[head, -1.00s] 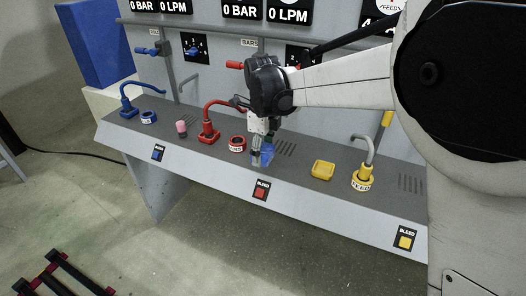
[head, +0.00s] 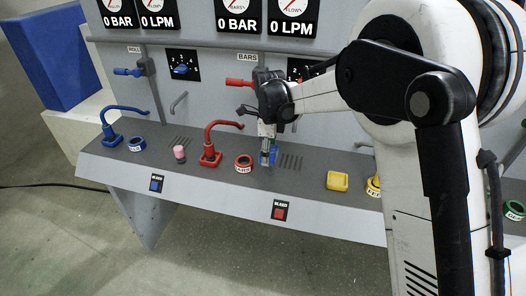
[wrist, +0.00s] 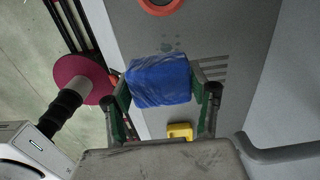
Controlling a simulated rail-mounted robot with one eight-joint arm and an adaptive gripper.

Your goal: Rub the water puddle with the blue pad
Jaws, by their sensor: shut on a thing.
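The blue pad (wrist: 160,80) sits between the fingers of my gripper (wrist: 163,93) in the wrist view, and the gripper is shut on it. In the head view my gripper (head: 267,148) points down at the grey bench top, with the pad (head: 273,155) at its tips, right of the red ring. I cannot tell whether the pad touches the bench. Small dark wet-looking spots (wrist: 168,46) show on the bench just beyond the pad in the wrist view; they may be the water puddle. Any water under the pad is hidden.
A red ring (head: 244,162) and red tap (head: 210,155) stand left of my gripper. A yellow block (head: 337,181) lies to the right. Slotted vents (head: 291,162) are beside the pad. The bench's front edge, with a red button (head: 280,210), is close. A gauge panel rises behind.

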